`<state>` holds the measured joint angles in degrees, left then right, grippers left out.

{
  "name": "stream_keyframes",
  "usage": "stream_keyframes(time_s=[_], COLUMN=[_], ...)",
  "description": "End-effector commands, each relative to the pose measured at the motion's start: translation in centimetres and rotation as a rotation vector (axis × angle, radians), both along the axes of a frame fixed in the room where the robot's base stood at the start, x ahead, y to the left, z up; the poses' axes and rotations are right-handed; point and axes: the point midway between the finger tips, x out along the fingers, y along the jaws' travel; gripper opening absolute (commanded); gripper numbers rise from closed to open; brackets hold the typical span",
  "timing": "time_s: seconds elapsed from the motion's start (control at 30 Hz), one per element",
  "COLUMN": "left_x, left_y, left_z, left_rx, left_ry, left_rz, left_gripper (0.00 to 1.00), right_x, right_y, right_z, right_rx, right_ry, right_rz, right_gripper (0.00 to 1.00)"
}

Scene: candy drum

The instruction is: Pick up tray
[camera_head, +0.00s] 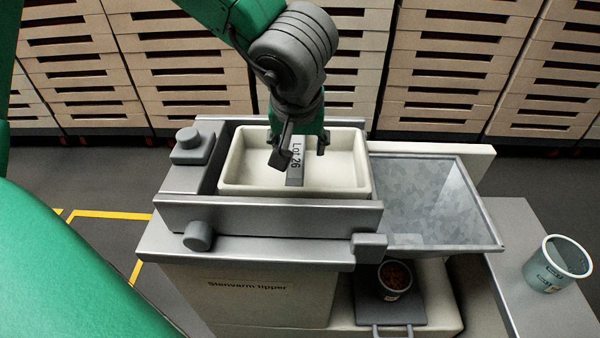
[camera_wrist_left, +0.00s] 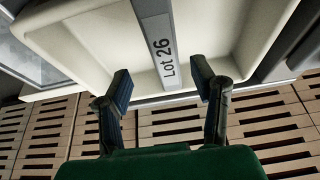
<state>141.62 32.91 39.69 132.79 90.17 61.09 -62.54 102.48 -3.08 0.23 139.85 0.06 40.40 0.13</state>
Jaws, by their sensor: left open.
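The tray (camera_head: 345,172) is cream-white, shallow and empty. It sits level in the grey frame of the tipper machine (camera_head: 262,250). In the left wrist view my left gripper (camera_wrist_left: 160,88) is open with nothing between the fingertips. Whether the fingers touch the bar I cannot tell. My right gripper is not in view.
A galvanized hopper (camera_head: 430,200) adjoins the tray on the right. A cup of dark reddish contents (camera_head: 395,277) stands below it. A pale, translucent cup (camera_head: 556,264) stands on the grey side table (camera_head: 530,300). Stacked beige crates (camera_head: 450,60) line the back.

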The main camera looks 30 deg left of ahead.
Motion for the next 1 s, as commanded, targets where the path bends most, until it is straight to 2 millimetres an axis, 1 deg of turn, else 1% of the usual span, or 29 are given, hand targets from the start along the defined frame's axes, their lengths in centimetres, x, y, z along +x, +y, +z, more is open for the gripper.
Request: stream_keyframes(time_s=[0.17, 0.37, 0.47, 0.53, 0.7, 0.73, 0.77, 0.8, 0.87, 0.9, 1.0], left_x=[0.4, 1.5, 1.9, 2.0, 2.0, 2.0, 2.0, 2.0, 2.0, 2.0, 2.0], left_y=[0.1, 0.8, 1.0, 1.2, 1.4, 1.5, 1.5, 1.5, 1.5, 1.5, 1.4], left_z=[-0.8, -3.4, -4.5, -4.8, -4.7, -4.7, -4.7, -4.7, -4.7, -4.7, -4.7], left_rx=[0.002, 0.007, 0.006, 0.005, 0.003, 0.002, 0.002, 0.002, 0.002, 0.002, 0.003], left_ry=[-0.001, 0.001, 0.002, 0.000, -0.001, -0.001, 0.000, 0.000, 0.000, 0.000, -0.001], left_rz=[0.001, 0.001, 0.000, 0.000, 0.000, -0.001, -0.001, -0.001, -0.001, 0.000, 0.000], left_gripper=[0.52, 0.52, 0.52, 0.52, 0.52, 0.48, 0.38, 0.24, 0.03, 0.00, 0.00], right_x=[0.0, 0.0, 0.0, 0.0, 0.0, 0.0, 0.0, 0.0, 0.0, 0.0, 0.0], right_y=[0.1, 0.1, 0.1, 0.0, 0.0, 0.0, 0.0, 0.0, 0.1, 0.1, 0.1], right_z=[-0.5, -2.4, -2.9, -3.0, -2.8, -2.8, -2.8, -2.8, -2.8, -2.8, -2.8], right_rx=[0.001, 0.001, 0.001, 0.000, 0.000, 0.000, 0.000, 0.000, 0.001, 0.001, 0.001], right_ry=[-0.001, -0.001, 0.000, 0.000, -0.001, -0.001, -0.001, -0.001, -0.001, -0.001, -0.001], right_rz=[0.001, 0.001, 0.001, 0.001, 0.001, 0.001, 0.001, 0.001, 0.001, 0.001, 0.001], right_gripper=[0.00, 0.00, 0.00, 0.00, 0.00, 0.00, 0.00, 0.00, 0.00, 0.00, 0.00])
